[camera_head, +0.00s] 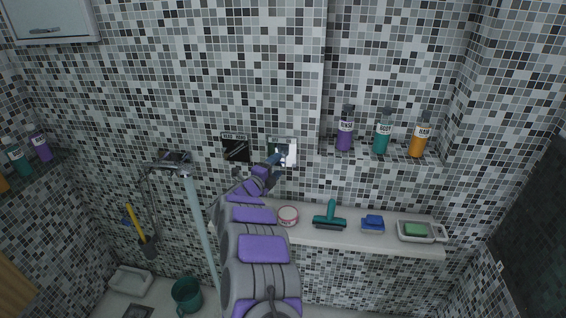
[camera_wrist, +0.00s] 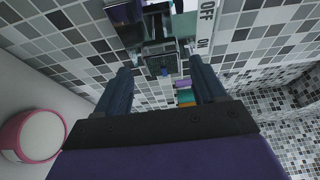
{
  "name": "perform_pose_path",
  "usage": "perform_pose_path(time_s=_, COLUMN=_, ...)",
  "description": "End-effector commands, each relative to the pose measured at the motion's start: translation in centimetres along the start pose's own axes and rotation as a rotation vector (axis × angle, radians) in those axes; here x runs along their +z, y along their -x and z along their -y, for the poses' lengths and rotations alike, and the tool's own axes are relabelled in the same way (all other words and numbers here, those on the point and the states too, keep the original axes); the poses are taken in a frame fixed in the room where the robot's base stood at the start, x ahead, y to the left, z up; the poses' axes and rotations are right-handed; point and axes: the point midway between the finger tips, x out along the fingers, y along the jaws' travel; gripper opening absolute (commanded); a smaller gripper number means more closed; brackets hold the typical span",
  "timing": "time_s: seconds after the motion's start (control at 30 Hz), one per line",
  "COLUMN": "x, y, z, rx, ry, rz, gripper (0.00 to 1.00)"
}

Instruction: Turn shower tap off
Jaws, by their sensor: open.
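The shower tap is a plate (camera_head: 289,153) on the tiled wall, partly hidden by my gripper (camera_head: 275,160). In the wrist view its dark grey lever block (camera_wrist: 160,50) lies ahead, between the lines of my two fingers. OFF and ON labels (camera_wrist: 206,12) show to its right. My gripper (camera_wrist: 160,82) is open with nothing gripped; I cannot tell whether a finger touches the tap. The shower head (camera_head: 176,168) is on the wall to the left, and a pale blue stream (camera_head: 200,225) runs down from it.
Below the tap a white ledge (camera_head: 345,238) holds a pink-rimmed tub (camera_head: 288,216), a teal squeegee (camera_head: 329,217), a blue brush (camera_head: 372,223) and a soap dish (camera_head: 421,231). Bottles (camera_head: 382,132) stand on a shelf at right. Another dark plate (camera_head: 236,149) is left of the tap.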

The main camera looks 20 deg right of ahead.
Motion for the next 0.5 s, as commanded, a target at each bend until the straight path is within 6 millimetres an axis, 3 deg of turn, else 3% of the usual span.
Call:
perform_pose_path(time_s=0.3, x=0.0, y=-4.1, z=-0.2, rx=0.002, ry=0.001, rz=0.000, gripper=0.70)
perform_pose_path(time_s=0.5, x=-0.3, y=-5.5, z=0.0, rx=0.002, ry=-0.004, rz=0.000, gripper=0.70)
